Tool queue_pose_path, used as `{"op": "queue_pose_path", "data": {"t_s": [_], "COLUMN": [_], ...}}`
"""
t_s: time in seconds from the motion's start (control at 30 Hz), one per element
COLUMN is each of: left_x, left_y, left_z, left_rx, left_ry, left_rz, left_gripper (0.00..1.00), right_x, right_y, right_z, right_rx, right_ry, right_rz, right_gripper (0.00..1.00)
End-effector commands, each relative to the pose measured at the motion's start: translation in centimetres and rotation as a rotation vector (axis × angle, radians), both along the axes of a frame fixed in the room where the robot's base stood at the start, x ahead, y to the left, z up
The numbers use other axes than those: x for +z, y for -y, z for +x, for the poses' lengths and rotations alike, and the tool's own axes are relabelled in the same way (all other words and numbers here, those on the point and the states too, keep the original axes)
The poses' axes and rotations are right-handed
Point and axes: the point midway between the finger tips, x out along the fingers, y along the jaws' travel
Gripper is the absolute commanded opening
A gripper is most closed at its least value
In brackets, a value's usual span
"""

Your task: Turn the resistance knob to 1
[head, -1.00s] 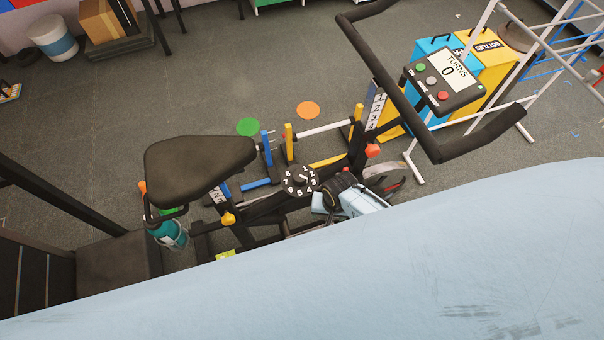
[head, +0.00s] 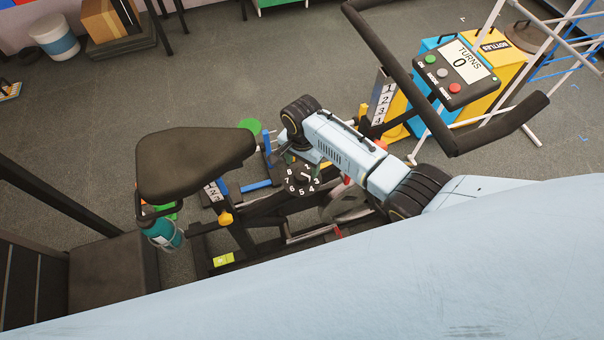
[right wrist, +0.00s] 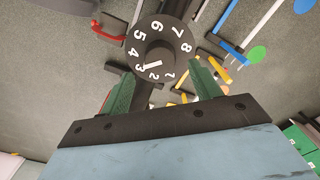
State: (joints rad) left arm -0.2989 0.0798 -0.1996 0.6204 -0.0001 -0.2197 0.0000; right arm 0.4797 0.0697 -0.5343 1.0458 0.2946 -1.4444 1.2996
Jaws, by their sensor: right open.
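The resistance knob (head: 298,181) is a black dial ringed with white numbers, low on the exercise bike's frame. In the right wrist view the knob (right wrist: 158,50) shows close up, and its white pointer mark points at about 3. My right gripper (right wrist: 162,72) is open, with one green finger on each side of the lower part of the dial. I cannot tell whether the fingers touch it. In the head view my right wrist and forearm reach over the far side of the dial and hide part of the gripper. My left gripper is not in view.
The bike's black seat (head: 195,165) is left of the knob. The handlebar (head: 400,90) and the console (head: 454,70) reading TURNS 0 are to the right. A teal bottle (head: 163,234) hangs below the seat. A yellow bottles bin (head: 500,72) stands behind the console.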

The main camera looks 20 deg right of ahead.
Motion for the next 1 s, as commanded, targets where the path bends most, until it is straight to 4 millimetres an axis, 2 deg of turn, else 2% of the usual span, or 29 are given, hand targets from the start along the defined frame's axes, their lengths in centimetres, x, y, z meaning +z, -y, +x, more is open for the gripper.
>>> {"op": "queue_pose_path", "data": {"t_s": [0.03, 0.1, 0.23, 0.4, 0.67, 1.0], "left_x": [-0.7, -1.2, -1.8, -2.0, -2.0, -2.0], "left_y": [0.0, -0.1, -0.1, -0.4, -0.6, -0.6], "left_z": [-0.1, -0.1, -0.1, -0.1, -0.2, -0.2], "left_rx": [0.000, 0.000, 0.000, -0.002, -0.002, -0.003], "left_ry": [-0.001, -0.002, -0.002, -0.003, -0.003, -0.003], "left_rz": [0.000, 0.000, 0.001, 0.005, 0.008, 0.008], "left_gripper": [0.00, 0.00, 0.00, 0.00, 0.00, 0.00], "right_x": [-1.3, -2.4, -3.8, -4.4, -4.4, -4.4], "right_y": [0.0, 0.0, 0.0, 0.0, 0.0, 0.0], "right_z": [0.0, 0.0, 0.0, 0.0, 0.0, 0.0], "right_rx": [0.000, 0.000, 0.001, 0.001, 0.001, 0.001], "right_ry": [-0.001, -0.001, 0.001, 0.002, 0.002, 0.001], "right_rz": [-0.001, -0.001, -0.001, 0.001, 0.001, 0.001], "right_gripper": [0.63, 0.63, 0.63, 0.63, 0.62, 0.18]}}
